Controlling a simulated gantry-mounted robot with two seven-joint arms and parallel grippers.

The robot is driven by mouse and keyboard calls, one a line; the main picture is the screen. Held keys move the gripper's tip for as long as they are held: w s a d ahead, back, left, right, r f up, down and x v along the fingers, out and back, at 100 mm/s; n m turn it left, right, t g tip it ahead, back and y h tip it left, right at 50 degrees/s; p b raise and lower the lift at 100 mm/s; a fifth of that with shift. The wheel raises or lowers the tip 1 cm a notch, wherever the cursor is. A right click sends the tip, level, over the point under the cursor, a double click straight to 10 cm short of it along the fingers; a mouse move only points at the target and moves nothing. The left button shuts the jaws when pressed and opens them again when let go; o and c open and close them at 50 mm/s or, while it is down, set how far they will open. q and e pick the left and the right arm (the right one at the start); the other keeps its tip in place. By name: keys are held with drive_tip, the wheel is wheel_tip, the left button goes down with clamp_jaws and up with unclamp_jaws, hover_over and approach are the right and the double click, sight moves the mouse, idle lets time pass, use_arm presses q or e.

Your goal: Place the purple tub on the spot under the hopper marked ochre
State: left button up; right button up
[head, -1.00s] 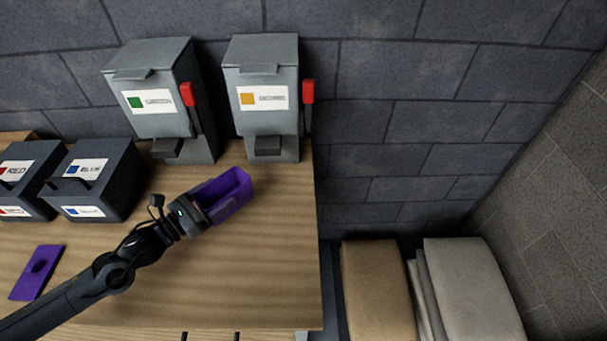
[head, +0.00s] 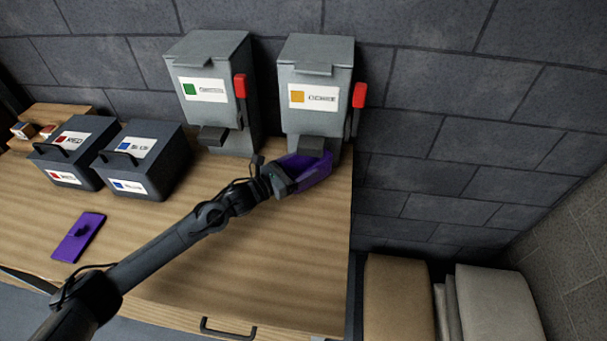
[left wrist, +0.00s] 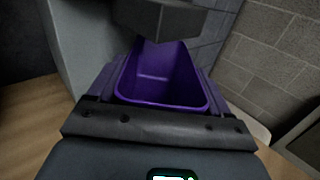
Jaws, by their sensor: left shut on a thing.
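The purple tub (head: 312,174) is in my left gripper (head: 284,180), which is shut on its near side. The tub is in front of the ochre hopper (head: 313,115), just below the hopper's dark spout (head: 314,144). In the left wrist view the open, empty-looking tub (left wrist: 160,75) lies ahead of the gripper, with the spout (left wrist: 160,18) over its far end. The marked spot is hidden, and I cannot tell whether the tub touches the table. My right gripper is not in view.
A green-labelled hopper (head: 208,120) stands to the left. Red (head: 62,165) and blue (head: 140,172) bins stand further left. A purple lid-like piece (head: 72,247) lies on the wooden table (head: 220,270). The table's right edge is close to the tub.

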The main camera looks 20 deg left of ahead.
sight(307, 169)
use_arm(q)
drive_tip(key=shift+w+d, duration=0.35)
drive_tip(key=shift+w, duration=0.15)
drive_tip(key=shift+s+f, duration=0.1)
drive_tip(key=shift+f, duration=1.65)
drive_tip(key=shift+b, duration=0.3)
drive_tip(key=shift+f, duration=0.15)
drive_tip(key=o, duration=1.1)
